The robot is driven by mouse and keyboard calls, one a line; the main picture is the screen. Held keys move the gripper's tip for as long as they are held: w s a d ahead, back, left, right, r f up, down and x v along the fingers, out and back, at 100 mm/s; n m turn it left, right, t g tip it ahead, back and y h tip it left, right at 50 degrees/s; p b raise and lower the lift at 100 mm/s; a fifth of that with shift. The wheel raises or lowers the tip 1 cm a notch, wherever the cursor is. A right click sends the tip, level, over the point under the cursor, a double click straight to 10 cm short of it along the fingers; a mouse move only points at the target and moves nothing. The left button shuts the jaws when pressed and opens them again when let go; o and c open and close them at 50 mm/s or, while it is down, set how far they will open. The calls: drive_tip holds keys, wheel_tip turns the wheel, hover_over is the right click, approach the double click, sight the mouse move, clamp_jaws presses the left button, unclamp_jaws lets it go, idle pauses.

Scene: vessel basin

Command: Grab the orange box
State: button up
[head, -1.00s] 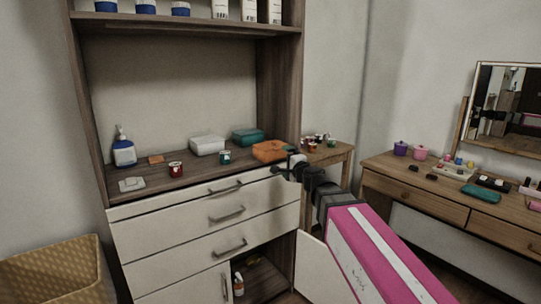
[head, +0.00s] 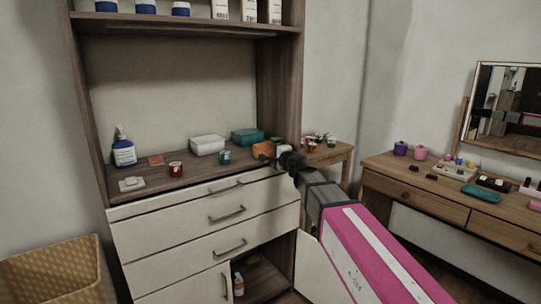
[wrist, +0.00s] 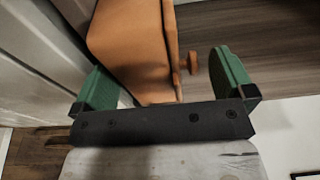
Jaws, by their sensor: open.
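The orange box (head: 262,150) sits at the right end of the cabinet's wooden counter, partly hidden behind my gripper in the head view. In the wrist view the orange box (wrist: 135,45) lies ahead of and between my two green fingers, with a small orange knob on its side. My gripper (wrist: 165,80) is open, one finger at each side of the box's near part. In the head view my gripper (head: 283,152) is at the counter's right edge. I cannot tell whether the fingers touch the box.
A teal box (head: 247,137), a white box (head: 207,145), a teal cup (head: 225,157) and a red cup (head: 176,169) stand left of the orange box. The cabinet's right side panel (head: 279,80) rises close to my gripper. An open lower door (head: 313,268) is below my arm.

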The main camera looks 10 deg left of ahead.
drive_tip(key=c, duration=1.5)
drive_tip(key=shift+o, duration=0.2)
drive_tip(key=shift+r, duration=0.15)
